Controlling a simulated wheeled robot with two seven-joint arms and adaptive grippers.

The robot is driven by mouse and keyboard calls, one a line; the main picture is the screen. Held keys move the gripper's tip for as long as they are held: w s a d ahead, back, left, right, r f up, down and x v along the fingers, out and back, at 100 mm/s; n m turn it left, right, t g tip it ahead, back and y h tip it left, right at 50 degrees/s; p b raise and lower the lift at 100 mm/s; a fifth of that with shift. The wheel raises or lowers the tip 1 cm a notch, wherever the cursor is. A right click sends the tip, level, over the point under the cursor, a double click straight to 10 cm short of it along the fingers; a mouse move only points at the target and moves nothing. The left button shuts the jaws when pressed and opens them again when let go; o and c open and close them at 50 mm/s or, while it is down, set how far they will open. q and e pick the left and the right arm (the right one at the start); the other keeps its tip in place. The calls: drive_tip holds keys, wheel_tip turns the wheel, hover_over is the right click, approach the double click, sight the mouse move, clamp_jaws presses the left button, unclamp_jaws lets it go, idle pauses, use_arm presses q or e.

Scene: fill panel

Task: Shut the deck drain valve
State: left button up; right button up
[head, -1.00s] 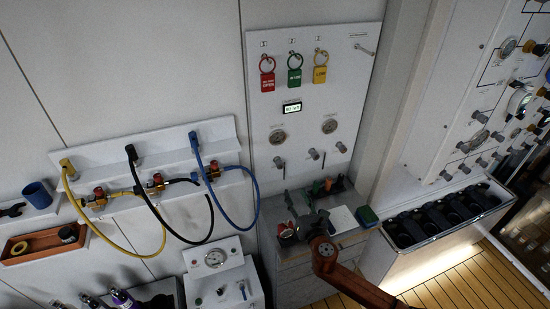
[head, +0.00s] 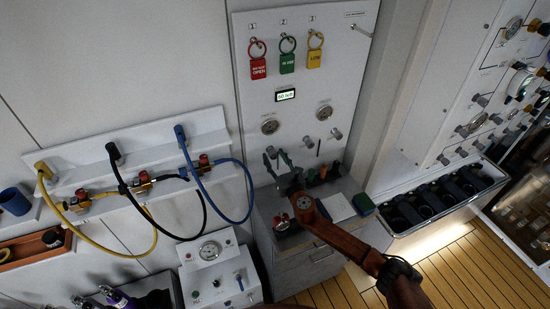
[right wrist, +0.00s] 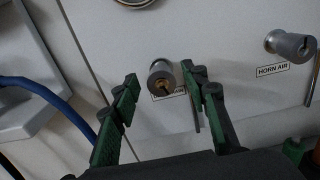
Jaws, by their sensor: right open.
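My right gripper (head: 277,158) is open in front of the lower left part of the white wall panel (head: 300,75). In the right wrist view its two green-padded fingers (right wrist: 160,85) stand on either side of a small grey valve knob (right wrist: 161,73) with a brass-coloured centre. The knob's label is mostly hidden, so I cannot tell whether this is the deck drain valve. Contact with the knob is not visible. Another grey knob, labelled HORN AIR (right wrist: 290,45), is to the right. In the head view other knobs (head: 308,141) sit in the same row. My left gripper is not in view.
A small lever (head: 362,31) is at the panel's top right. Below is a cluttered cabinet (head: 318,262). A blue hose (head: 250,190) hangs close on the left.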

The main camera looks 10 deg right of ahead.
drive_tip(key=shift+w, duration=0.1)
drive_tip(key=c, duration=0.7)
clamp_jaws()
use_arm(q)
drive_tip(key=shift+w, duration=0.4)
